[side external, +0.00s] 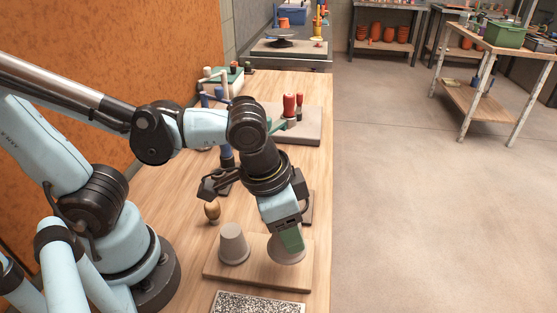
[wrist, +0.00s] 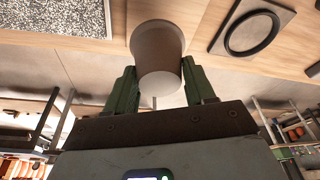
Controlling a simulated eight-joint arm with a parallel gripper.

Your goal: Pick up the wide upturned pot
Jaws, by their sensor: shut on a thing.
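The wide upturned pot (side external: 287,256), grey-brown, is at the right end of a wooden board (side external: 255,276) in the side view. My gripper (side external: 290,240) points down over it, and its green finger hides much of the pot. In the wrist view the pot (wrist: 157,47) lies between the two green fingers of my gripper (wrist: 158,66), which are shut on its sides. I cannot tell whether its rim touches the board. A second, narrower-looking upturned grey pot (side external: 233,244) stands on the board to the left, apart from my gripper.
A speckled slab (side external: 258,303) lies in front of the board. A brown egg-shaped thing (side external: 212,210) stands behind the left pot. A square plate with a black ring (wrist: 252,33) is near the pot in the wrist view. Red-topped items (side external: 289,106) stand farther back. Open floor lies right of the table.

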